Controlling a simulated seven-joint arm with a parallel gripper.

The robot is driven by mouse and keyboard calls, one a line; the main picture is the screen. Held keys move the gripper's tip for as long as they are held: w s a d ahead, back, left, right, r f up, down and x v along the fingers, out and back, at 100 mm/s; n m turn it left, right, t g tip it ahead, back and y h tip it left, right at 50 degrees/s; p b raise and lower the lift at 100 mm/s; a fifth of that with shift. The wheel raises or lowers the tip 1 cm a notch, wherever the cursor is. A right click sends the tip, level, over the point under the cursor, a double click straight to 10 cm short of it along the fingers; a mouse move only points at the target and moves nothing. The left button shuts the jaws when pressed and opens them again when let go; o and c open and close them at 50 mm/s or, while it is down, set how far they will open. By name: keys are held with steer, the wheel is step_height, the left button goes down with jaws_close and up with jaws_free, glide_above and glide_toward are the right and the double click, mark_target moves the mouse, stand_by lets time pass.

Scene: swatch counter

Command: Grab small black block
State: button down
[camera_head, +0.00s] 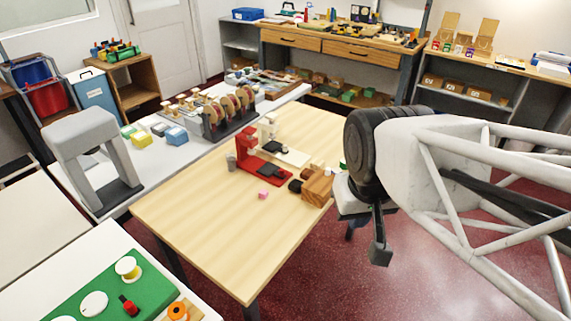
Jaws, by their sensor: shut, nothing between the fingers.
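A small black piece (295,186) lies on the wooden table (215,225), just left of a brown wooden block (317,188). It is too small to make out its exact shape. Other black parts show on the red stand (247,160) and on the cream piece behind it. My gripper (379,252) hangs off the table's right side, to the right of the brown block and apart from the black piece. Its fingers point down and are shut, with nothing held. My wrist and arm fill the right of the view.
A small pink block (263,195) lies in front of the red stand. The table's front left is clear. A white counter with a row of tan discs (228,108) runs behind, and a grey arch-shaped stand (92,150) is at left.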

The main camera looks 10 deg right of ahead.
steer(key=c, duration=1.8)
jaws_free()
steer(key=o, duration=0.9)
